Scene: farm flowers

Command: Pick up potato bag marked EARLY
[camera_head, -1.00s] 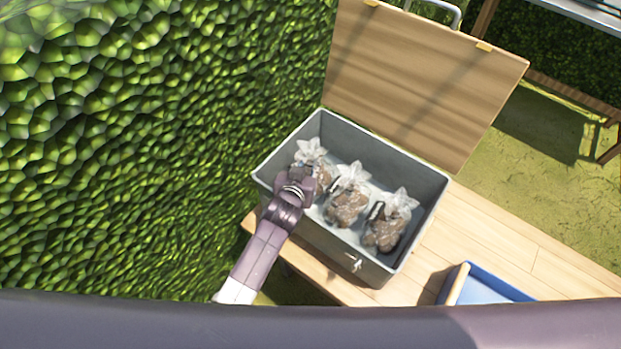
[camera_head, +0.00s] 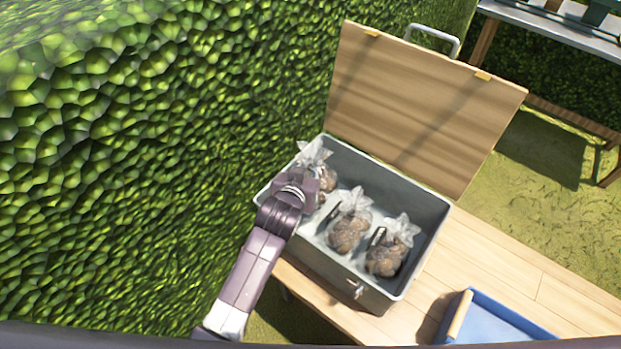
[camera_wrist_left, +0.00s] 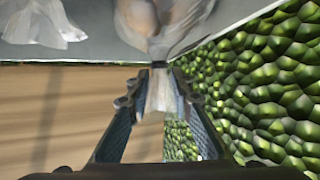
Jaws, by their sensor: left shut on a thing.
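Three clear bags of brown potatoes show with the open grey metal box (camera_head: 424,272). My left gripper (camera_head: 312,172) is shut on the gathered neck of the leftmost bag (camera_head: 327,181) and holds it raised at the box's left end. In the left wrist view the bag (camera_wrist_left: 178,22) hangs from the fingers (camera_wrist_left: 158,82). The middle bag (camera_head: 348,233) and the right bag (camera_head: 386,258) sit upright in the box. Dark tags show beside these two, but no lettering can be read. My gripper hides part of the held bag. My right gripper is not in view.
The box's wooden lid (camera_head: 420,105) stands open behind it. The box is on a wooden table (camera_head: 490,262) with a blue tray (camera_head: 500,322) at the right. A green hedge (camera_head: 140,150) rises close on the left. Another table (camera_head: 580,32) stands at the back right.

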